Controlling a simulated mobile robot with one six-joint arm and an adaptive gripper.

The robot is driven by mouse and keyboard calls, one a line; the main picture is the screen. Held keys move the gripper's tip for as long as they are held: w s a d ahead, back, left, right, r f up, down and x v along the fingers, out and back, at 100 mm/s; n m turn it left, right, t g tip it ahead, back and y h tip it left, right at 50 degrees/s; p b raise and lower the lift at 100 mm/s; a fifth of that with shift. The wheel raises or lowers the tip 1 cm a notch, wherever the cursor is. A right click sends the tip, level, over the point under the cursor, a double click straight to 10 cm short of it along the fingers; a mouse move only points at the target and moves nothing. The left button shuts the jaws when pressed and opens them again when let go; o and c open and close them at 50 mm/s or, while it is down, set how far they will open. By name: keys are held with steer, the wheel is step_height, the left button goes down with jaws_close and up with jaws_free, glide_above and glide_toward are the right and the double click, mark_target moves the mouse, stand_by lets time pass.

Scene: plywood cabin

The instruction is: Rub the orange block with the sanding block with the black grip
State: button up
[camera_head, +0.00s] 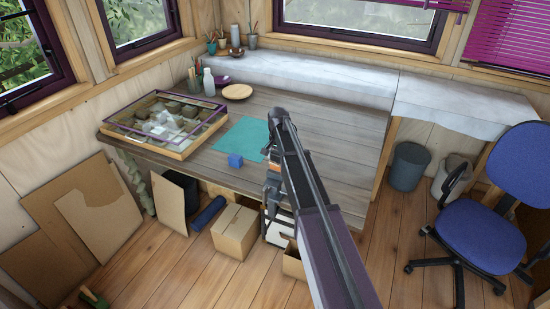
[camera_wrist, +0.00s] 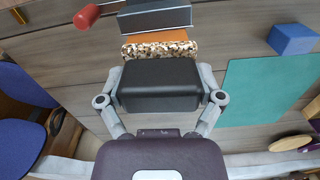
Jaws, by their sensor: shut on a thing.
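In the wrist view my gripper (camera_wrist: 161,97) is shut on the sanding block, with its black grip (camera_wrist: 160,85) between the fingers. The sanding block's speckled brown and white pad (camera_wrist: 158,50) faces away from the gripper. Just beyond the pad is the orange block (camera_wrist: 160,32), seen as a narrow band beside a dark grey part (camera_wrist: 154,18). The pad and orange block look very close; I cannot tell whether they touch. In the head view my arm covers most of this spot near the table's front edge.
A blue block (camera_head: 235,160) stands by the teal mat (camera_head: 243,136) on the table. A red cylindrical end (camera_wrist: 87,17) shows near the orange block. A glass-topped case (camera_head: 165,123) is at the table's left; a blue chair (camera_head: 500,195) stands to the right.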

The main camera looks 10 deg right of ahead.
steer(key=shift+s+d, duration=0.1)
steer(key=shift+d, duration=0.05)
steer(key=shift+s+d, duration=0.45)
steer(key=shift+d, duration=0.15)
steer(key=shift+s+d, duration=0.4)
steer(key=shift+d, duration=0.2)
steer(key=shift+r, duration=0.15)
steer(key=shift+r+p, duration=2.95)
steer(key=shift+p, duration=0.2)
steer(key=shift+r, duration=0.1)
steer(key=shift+r+p, duration=1.4)
steer(key=shift+p, duration=0.1)
steer(key=shift+w+f, duration=0.1)
